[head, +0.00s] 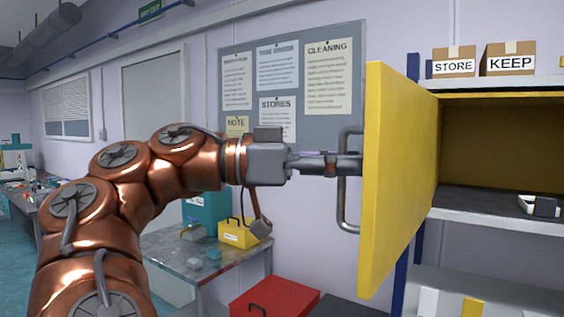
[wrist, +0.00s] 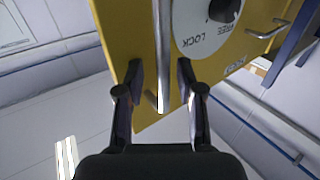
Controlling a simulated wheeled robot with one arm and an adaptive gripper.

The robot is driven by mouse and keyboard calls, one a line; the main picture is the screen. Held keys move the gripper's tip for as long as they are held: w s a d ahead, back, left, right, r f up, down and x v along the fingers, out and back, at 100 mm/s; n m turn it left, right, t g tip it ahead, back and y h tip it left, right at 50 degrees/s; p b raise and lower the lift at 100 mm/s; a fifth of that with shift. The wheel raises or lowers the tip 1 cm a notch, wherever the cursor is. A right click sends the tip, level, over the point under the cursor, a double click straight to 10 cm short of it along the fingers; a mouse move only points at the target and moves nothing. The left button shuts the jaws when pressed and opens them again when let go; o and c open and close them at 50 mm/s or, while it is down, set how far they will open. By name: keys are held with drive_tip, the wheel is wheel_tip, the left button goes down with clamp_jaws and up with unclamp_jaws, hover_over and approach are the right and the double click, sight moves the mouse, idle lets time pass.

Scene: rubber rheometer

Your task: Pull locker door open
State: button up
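The yellow locker door (head: 398,180) stands swung open in the head view, and the dark inside of the locker (head: 495,145) shows to its right. A grey bar handle (head: 346,212) is fixed upright on the door's outer face. My gripper (head: 348,164) is at the handle. In the wrist view its two fingers (wrist: 160,75) stand on either side of the handle bar (wrist: 162,40), with gaps visible between fingers and bar. A white round plate marked LOCK and FREE (wrist: 210,25) is on the door (wrist: 122,25) beside the handle.
Boxes marked STORE (head: 454,62) and KEEP (head: 508,60) stand on top of the locker. A small white and dark item (head: 540,206) lies on its shelf. A metal table (head: 215,262) with a yellow box (head: 238,234) and a red case (head: 275,297) are below my arm.

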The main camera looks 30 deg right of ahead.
drive_tip(key=shift+s+a+r, duration=0.1)
drive_tip(key=shift+a+r, duration=0.05)
drive_tip(key=shift+a, duration=0.3)
drive_tip(key=v, duration=1.1)
drive_tip(key=shift+w, duration=0.55)
idle(1.3)
drive_tip(key=shift+d, duration=0.1)
idle(0.6)
